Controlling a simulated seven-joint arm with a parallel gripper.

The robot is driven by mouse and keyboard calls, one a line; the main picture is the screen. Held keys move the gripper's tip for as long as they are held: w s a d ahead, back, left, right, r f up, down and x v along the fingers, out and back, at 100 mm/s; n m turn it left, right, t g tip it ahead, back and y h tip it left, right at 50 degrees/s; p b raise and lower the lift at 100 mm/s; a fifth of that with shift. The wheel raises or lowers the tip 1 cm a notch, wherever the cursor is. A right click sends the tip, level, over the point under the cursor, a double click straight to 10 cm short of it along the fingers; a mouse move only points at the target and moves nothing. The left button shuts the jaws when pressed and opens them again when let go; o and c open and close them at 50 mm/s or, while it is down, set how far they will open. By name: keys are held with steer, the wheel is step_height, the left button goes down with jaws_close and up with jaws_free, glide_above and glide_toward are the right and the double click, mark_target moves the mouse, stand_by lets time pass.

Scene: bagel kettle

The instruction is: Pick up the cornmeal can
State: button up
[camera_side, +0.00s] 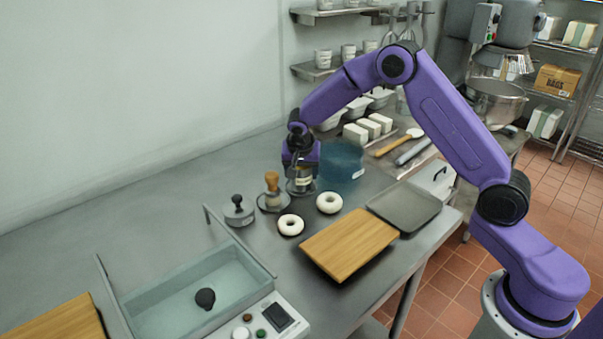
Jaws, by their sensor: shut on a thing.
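The cornmeal can (303,181) is a small can with a pale label, near the middle of the steel table. My gripper (302,172) points down over it and is shut on its upper part. The gripper hides the top of the can. I cannot tell whether the can's base touches the table or is slightly raised.
A wooden-handled tool (272,188) stands close left of the can, and a blue translucent tub (341,163) close right. A water basin (150,301) is at lower left.

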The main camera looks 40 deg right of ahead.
steer(key=shift+r, duration=0.6)
step_height(320, 180, up, 2)
steer(key=shift+s+r, duration=0.1)
steer(key=shift+r, duration=0.1)
steer(key=s+r, duration=0.9)
steer(key=s, duration=0.4)
steer(key=s+a+r+m+g+h, duration=0.1)
steer(key=s+a+r+m, duration=0.2)
steer(key=s+a, duration=0.4)
steer(key=s+a+r+m+g, duration=0.1)
steer(key=s+a+r+m, duration=0.2)
steer(key=s+a, duration=0.4)
step_height(320, 180, down, 10)
steer(key=shift+d+f, duration=0.2)
steer(key=d, duration=1.3)
